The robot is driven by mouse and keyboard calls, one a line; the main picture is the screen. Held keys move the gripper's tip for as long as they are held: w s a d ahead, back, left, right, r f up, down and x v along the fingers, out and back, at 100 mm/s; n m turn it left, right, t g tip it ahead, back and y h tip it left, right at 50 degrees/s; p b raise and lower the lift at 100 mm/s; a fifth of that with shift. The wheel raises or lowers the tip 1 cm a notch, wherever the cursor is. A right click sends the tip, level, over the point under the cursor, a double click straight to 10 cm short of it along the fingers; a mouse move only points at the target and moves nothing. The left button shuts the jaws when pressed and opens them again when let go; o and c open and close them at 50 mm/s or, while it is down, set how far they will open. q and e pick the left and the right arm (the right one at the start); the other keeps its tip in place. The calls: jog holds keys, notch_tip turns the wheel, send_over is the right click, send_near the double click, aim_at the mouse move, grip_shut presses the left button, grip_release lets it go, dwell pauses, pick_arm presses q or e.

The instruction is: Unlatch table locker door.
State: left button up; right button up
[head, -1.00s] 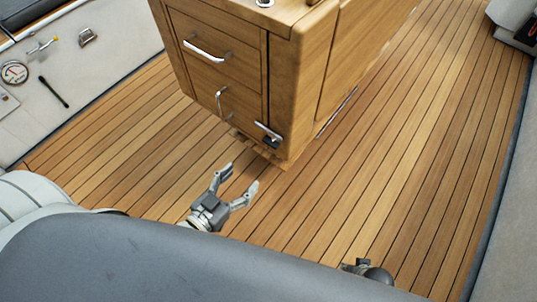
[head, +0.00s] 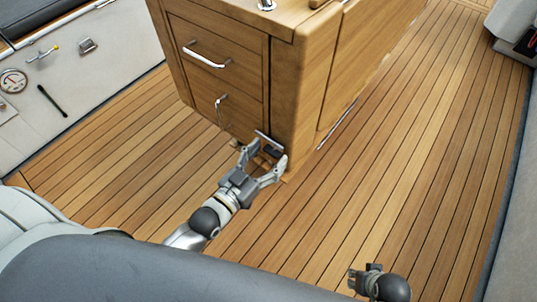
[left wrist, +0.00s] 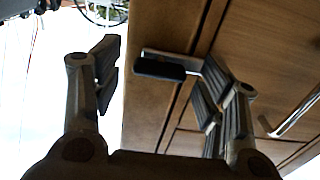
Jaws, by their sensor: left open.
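The table locker (head: 298,100) is a wooden cabinet with a drawer-like upper front and a lower door (head: 240,112). A small silver latch handle (head: 268,138) sits at the lower right of its front. My left gripper (head: 264,160) is open with its fingers around the latch area, partly hiding the latch's lower part. In the left wrist view, the latch (left wrist: 160,68), with a black part, shows between the spread fingers (left wrist: 158,80), nearer the right finger; I cannot tell whether they touch. My right gripper (head: 364,278) is only partly seen at the bottom, its jaw state unclear.
A silver bar handle (head: 205,57) is on the upper front and a smaller handle (head: 218,108) on the lower door. Wooden floor (head: 400,150) is open to the right. A grey seat back (head: 150,270) fills the front left.

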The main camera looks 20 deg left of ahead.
pick_arm(q)
jog(key=shift+w+d, duration=0.15)
jog(key=shift+w, duration=0.2)
jog(key=c, duration=1.5)
